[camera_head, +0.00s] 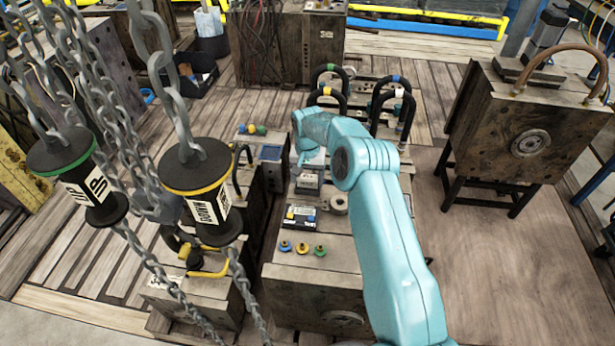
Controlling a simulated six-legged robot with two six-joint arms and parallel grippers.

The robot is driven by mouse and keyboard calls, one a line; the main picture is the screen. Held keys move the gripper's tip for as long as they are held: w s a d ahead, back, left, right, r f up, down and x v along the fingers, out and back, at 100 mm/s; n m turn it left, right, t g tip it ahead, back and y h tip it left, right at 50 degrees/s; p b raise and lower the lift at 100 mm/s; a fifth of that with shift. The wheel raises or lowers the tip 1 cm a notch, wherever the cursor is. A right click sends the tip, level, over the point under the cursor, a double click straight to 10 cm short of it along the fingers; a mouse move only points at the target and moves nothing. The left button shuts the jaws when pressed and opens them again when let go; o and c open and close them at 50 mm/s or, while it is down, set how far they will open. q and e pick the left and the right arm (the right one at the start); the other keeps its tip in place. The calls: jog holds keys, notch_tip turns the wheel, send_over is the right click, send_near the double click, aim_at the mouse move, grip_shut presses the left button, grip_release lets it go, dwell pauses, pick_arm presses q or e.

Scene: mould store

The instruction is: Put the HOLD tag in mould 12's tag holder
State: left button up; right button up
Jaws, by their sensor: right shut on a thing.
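My right arm reaches in from the bottom right, over a steel mould (316,262) in the middle. My right gripper (308,183) is low over the mould's top, at its left half. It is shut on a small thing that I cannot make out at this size. A dark block with blue and yellow bits and a white label (300,216) sits on the mould just in front of the gripper. I cannot read a mould number, or tell which part is the tag holder. My left gripper is not in view.
Hose loops (392,100) rise behind the wrist. Another mould (480,130) stands on a black stand at right. Wooden floor is clear between.

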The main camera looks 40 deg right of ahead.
jog(key=o, duration=1.1)
jog(key=shift+c, duration=0.2)
jog(key=shift+r, duration=0.1)
notch_tip(320, 180, up, 16)
jog(key=p, duration=0.2)
